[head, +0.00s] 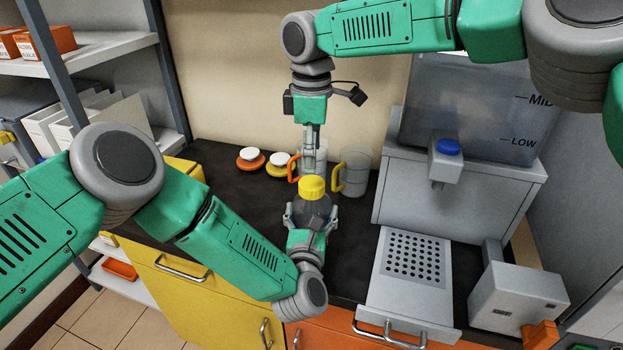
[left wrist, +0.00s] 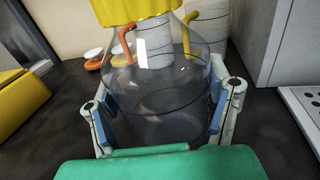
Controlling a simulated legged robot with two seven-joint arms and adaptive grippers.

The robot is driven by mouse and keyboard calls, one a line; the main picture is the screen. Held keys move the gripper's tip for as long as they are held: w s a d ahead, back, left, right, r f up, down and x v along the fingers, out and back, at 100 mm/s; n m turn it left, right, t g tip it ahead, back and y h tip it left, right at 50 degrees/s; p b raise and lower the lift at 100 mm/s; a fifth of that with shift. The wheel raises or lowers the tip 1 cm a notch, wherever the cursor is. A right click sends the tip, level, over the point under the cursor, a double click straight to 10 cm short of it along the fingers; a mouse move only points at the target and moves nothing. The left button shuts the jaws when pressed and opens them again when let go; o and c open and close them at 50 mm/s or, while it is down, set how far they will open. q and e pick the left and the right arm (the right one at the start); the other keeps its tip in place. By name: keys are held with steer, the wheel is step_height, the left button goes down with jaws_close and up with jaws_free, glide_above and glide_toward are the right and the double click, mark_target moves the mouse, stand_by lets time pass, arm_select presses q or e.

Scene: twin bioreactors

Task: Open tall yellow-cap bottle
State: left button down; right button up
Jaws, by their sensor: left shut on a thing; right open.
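The tall yellow-cap bottle (head: 312,206) is a clear vessel standing upright near the counter's front edge. Its yellow cap (head: 312,187) is on top. My left gripper (head: 311,217) is shut on the bottle's body from the front; in the left wrist view its fingers lie on both sides of the clear body (left wrist: 160,85), under the yellow cap (left wrist: 135,10). My right gripper (head: 309,158) is open, pointing down above and just behind the cap, apart from it as far as I can tell. Its fingertips partly overlap a beaker behind.
Behind the bottle stand a mug with a yellow handle (head: 354,172) and one with an orange handle (head: 294,168). An orange-based (head: 250,158) and a yellow-based (head: 279,163) white-topped item stand left of them. A grey dispenser (head: 455,190) with a perforated tray (head: 414,262) is right.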

mark_target(311, 182)
steer(key=m, duration=1)
steer(key=shift+m, duration=0.3)
steer(key=m, duration=0.8)
steer(key=shift+m, duration=0.4)
steer(key=m, duration=0.4)
steer(key=shift+a, duration=0.1)
steer(key=m, duration=0.4)
steer(key=shift+m, duration=0.4)
steer(key=m, duration=0.9)
steer(key=shift+m, duration=0.3)
steer(key=shift+f+m, duration=0.3)
steer(key=shift+f, duration=0.05)
step_height(311, 182, down, 7)
steer(key=shift+f, duration=0.15)
